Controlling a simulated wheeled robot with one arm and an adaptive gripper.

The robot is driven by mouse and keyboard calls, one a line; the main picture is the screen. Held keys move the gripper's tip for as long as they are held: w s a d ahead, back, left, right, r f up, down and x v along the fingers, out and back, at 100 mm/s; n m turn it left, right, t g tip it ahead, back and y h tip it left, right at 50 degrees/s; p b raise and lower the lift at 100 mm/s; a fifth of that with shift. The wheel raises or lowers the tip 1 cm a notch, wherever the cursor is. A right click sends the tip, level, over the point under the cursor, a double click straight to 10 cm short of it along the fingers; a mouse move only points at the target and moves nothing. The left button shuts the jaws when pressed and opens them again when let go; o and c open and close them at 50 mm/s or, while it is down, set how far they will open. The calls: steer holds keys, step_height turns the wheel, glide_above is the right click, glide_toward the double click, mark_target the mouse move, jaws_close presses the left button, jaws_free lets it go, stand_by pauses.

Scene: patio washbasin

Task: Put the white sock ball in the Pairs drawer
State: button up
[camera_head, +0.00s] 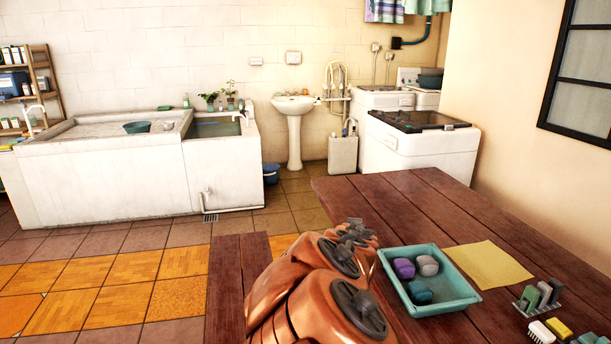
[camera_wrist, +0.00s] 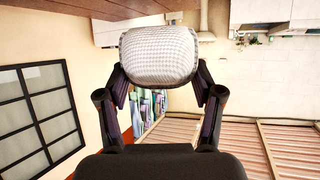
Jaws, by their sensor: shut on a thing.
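The white sock ball (camera_wrist: 158,56) is pale with a fine grid-like texture. In the wrist view it sits between the two dark fingers of my gripper (camera_wrist: 161,78), which is shut on it. The ball is held up clear of any surface that I can see around it. In the head view my orange arm rises at the table's near edge; the fingers and the white ball cannot be made out there. No drawer or Pairs label can be made out in either view.
The table's far part is clear.

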steer(key=shift+w+d+f, duration=0.2)
steer(key=shift+d+f, duration=0.05)
steer(key=shift+f, duration=0.1)
steer(key=w+d+f+n+y+b, duration=0.2)
steer(key=w+d+f+b, duration=0.35)
steer(key=d+f, duration=0.5)
steer(key=s+d+f+b, duration=0.1)
steer(key=d+f+b, duration=0.1)
steer(key=d, duration=0.9)
steer(key=s+d+f+y+b, duration=0.1)
steer(key=d+f+b, duration=0.1)
steer(key=d, duration=0.9)
steer(key=shift+s+d+f+n+t, duration=0.15)
steer(key=shift+n+t, duration=0.15)
steer(key=shift+n, duration=0.1)
step_height(320, 180, down, 6)
steer(key=shift+r+b, duration=0.2)
steer(key=shift+b, duration=0.65)
steer(key=shift+f, duration=2)
